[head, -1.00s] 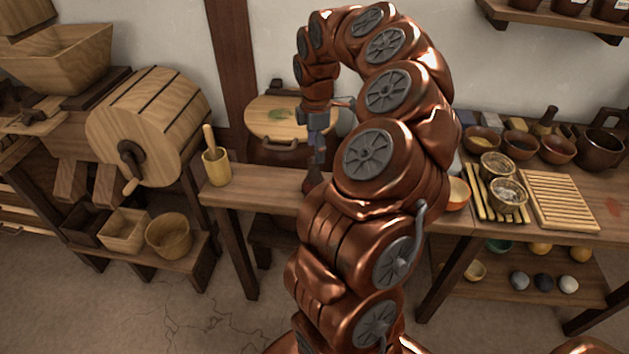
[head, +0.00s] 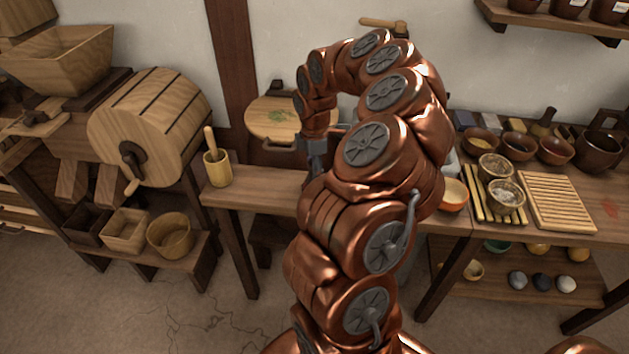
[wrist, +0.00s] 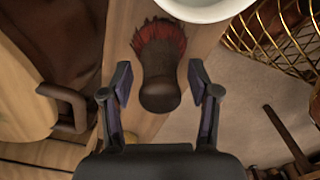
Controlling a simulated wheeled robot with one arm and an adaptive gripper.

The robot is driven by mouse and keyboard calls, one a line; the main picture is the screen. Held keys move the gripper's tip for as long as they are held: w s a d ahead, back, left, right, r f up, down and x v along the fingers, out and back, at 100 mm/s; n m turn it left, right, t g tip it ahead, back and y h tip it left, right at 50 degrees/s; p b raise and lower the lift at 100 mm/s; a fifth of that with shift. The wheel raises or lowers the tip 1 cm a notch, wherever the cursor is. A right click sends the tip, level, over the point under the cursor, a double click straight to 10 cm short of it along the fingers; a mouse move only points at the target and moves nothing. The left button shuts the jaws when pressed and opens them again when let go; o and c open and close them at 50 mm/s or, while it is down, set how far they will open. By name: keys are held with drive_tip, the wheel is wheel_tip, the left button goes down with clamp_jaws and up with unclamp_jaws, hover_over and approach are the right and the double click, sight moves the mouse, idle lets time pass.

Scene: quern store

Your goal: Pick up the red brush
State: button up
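The red brush (wrist: 160,62) shows in the wrist view, with red bristles pointing up the picture and a dark rounded handle toward me. It is on the wooden bench (wrist: 191,42). My gripper (wrist: 160,82) is open, with one finger on each side of the brush's handle and a visible gap on both sides. In the head view my gripper (head: 316,160) points down over the bench, its fingertips and the brush hidden behind my own arm.
A white bowl (wrist: 208,8) stands close to the bristles in the wrist view. A wire basket (wrist: 275,38) is at the upper right. In the head view, a wooden mortar with pestle (head: 216,168) stands left on the bench, and a round wooden lid (head: 270,118) lies behind.

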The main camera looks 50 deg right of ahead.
clamp_jaws()
drive_tip(key=shift+r, duration=0.2)
idle(0.5)
drive_tip(key=shift+r+b, duration=0.45)
drive_tip(key=shift+r, duration=1.15)
drive_tip(key=s+a+r+b, duration=0.1)
drive_tip(key=s+a+b, duration=0.2)
drive_tip(key=s+a, duration=0.6)
drive_tip(key=s, duration=0.3)
drive_tip(key=shift+s+a+r, duration=0.2)
drive_tip(key=shift+s+a, duration=0.15)
drive_tip(key=shift+a, duration=0.05)
